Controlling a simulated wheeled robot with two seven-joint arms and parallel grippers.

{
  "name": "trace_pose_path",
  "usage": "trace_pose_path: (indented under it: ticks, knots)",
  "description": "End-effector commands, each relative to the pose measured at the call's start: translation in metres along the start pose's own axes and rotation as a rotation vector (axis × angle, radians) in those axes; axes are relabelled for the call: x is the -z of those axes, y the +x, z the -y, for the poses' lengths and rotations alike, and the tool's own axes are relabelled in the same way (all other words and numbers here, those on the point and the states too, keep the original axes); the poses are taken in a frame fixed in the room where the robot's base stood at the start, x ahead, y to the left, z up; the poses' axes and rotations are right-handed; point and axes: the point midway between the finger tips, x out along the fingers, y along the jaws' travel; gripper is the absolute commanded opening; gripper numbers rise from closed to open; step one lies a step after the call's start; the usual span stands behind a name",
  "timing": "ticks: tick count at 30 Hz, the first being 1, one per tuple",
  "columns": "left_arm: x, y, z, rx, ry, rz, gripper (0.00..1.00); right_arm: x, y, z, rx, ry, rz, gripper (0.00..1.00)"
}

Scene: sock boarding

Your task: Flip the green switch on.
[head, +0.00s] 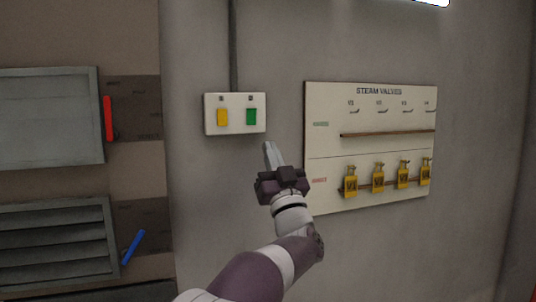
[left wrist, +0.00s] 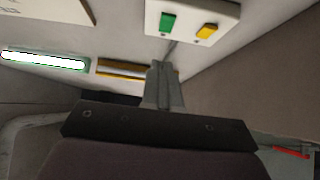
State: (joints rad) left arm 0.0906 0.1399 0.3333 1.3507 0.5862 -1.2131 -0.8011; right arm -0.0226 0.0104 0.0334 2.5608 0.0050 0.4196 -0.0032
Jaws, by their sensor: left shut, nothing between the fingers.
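The green switch (head: 251,116) is on the right side of a white switch box (head: 235,128) on the wall, beside a yellow switch (head: 222,117). My left gripper (head: 268,147) is shut and empty, its fingertips just below and right of the box in the head view. The left wrist view also shows the green switch (left wrist: 168,23) and the yellow switch (left wrist: 207,30), with the shut fingers (left wrist: 160,68) below the box and apart from it in the picture. I cannot tell whether the green switch is on or off. My right gripper is not in view.
A steam valves board (head: 370,145) with several yellow tags hangs right of the box. A conduit (head: 233,45) runs up from the box. Left are grey panels with a red handle (head: 109,118) and a blue handle (head: 133,247). The wall around the box is bare.

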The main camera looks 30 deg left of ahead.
Motion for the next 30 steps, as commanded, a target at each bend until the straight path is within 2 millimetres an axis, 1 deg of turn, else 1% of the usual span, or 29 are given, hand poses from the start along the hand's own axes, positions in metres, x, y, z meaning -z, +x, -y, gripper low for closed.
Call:
trace_pose_path:
  ticks: [1, 3, 6, 9, 12, 27, 29, 30]
  knots:
    - [-0.009, -0.016, 0.000, -0.001, 0.000, 0.001, 0.00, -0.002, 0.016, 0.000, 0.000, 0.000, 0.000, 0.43]
    - [-0.011, -0.028, 0.000, -0.001, 0.000, 0.001, 0.00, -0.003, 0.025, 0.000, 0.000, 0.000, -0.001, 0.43]
    - [-0.011, -0.041, 0.000, -0.001, 0.000, 0.000, 0.00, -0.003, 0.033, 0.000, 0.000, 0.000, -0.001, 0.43]
    - [-0.012, -0.049, 0.000, 0.000, 0.001, 0.001, 0.00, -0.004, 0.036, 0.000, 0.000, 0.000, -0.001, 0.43]
    - [-0.011, -0.051, 0.000, 0.000, 0.001, 0.001, 0.00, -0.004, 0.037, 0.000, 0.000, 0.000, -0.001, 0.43]
    - [-0.010, -0.051, 0.000, 0.000, -0.004, 0.001, 0.00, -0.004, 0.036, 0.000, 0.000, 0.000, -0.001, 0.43]
    - [-0.015, -0.051, -0.006, -0.027, -0.046, 0.025, 0.00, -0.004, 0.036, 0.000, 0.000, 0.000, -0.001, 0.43]
    - [-0.024, -0.053, -0.018, -0.083, -0.083, 0.067, 0.00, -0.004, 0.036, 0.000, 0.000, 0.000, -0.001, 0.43]
